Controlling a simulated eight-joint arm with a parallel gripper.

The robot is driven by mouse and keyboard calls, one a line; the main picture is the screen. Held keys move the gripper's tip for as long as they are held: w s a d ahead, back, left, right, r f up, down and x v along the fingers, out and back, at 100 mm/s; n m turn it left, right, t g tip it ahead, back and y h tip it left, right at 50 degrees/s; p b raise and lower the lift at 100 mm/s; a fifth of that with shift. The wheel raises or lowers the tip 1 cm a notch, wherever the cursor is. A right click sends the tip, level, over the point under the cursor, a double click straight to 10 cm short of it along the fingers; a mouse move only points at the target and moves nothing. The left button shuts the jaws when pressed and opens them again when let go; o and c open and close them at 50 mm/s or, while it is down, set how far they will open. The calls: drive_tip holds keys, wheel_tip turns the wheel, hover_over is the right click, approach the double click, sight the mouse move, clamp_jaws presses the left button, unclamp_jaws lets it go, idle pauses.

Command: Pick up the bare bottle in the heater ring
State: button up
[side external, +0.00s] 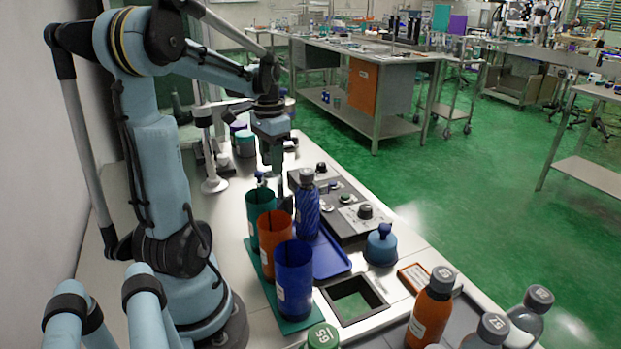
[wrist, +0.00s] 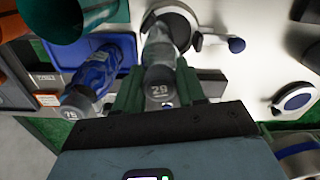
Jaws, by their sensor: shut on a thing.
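My gripper (wrist: 158,78) is shut on a bare clear bottle (wrist: 160,48) with a grey numbered cap in the wrist view; one green finger is on each side of it. The pale heater ring (wrist: 190,18) with a blue-knobbed handle shows around or behind the bottle's lower part. I cannot tell whether the bottle's base is still inside the ring. In the side view my gripper (side external: 272,168) points down behind the teal cup, and the held bottle is not clearly visible there.
A blue-sleeved bottle (side external: 307,212) stands close by on a blue tray (side external: 332,264). Teal (side external: 259,222), orange (side external: 275,245) and blue (side external: 294,282) cups stand in front. A control box (side external: 350,215) lies to the right. Several capped bottles, including an orange one (side external: 430,312), are nearer.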

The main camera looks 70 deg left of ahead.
drive_tip(key=shift+r, duration=3.85)
